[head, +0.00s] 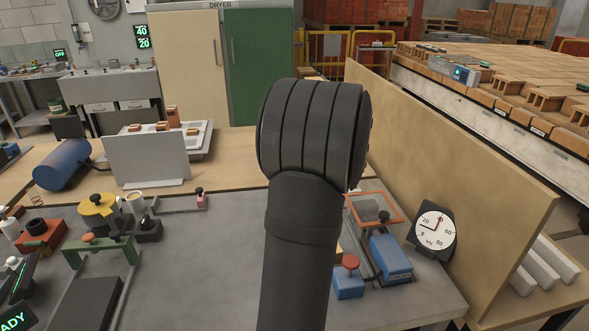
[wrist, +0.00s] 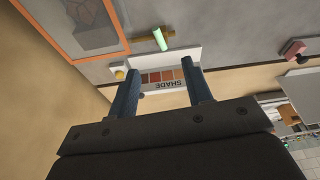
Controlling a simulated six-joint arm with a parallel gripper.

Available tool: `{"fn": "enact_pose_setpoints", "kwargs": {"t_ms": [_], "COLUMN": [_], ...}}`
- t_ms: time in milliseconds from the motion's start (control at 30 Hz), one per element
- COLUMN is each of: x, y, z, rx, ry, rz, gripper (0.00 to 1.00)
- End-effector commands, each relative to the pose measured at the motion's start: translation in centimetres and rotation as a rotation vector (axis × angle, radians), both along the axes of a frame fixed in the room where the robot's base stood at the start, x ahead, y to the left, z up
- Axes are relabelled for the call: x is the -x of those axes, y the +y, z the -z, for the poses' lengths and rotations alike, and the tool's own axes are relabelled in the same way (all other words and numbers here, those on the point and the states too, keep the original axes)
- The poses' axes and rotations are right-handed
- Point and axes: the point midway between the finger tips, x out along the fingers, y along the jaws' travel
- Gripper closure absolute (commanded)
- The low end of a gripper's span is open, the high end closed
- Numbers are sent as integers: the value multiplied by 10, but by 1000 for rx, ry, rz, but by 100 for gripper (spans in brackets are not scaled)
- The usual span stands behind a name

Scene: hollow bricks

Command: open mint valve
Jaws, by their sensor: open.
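In the wrist view a small mint-green cylinder (wrist: 160,39) sits against a short brass-coloured bar (wrist: 152,38). It looks like the mint valve, but the view is too small to show how far it is turned. My gripper (wrist: 163,72) is open, with its two dark fingers apart and nothing held between them. The mint piece lies beyond the fingertips, apart from them, near the middle of the gap. In the head view my black arm covers the middle of the bench, and I can make out neither the gripper nor the mint piece there.
A white shade card (wrist: 165,77) shows between the fingers. An orange-framed screen (head: 399,214), blue boxes (head: 390,258) and a round dial (head: 435,231) stand right of my arm. A tall wooden panel (head: 450,165) borders the bench. A pink-topped fitting (head: 199,197) stands left.

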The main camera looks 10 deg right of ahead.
Motion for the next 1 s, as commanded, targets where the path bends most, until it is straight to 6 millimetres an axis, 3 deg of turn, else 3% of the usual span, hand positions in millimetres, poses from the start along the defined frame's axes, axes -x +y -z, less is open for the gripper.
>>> {"fn": "enact_pose_setpoints", "kwargs": {"t_ms": [33,200,233,600,800,1000], "x": [0,3,4,-5,-20,-31], "y": [10,36,41,91,121,142], "z": [11,43,47,78,78,74], "rx": [41,234,270,727,966,1114], "ry": [40,202,230,569,720,807], "rz": [-63,-323,-372,-968,-1238,-1384], "gripper": [65,98,100,100,100,100]}}
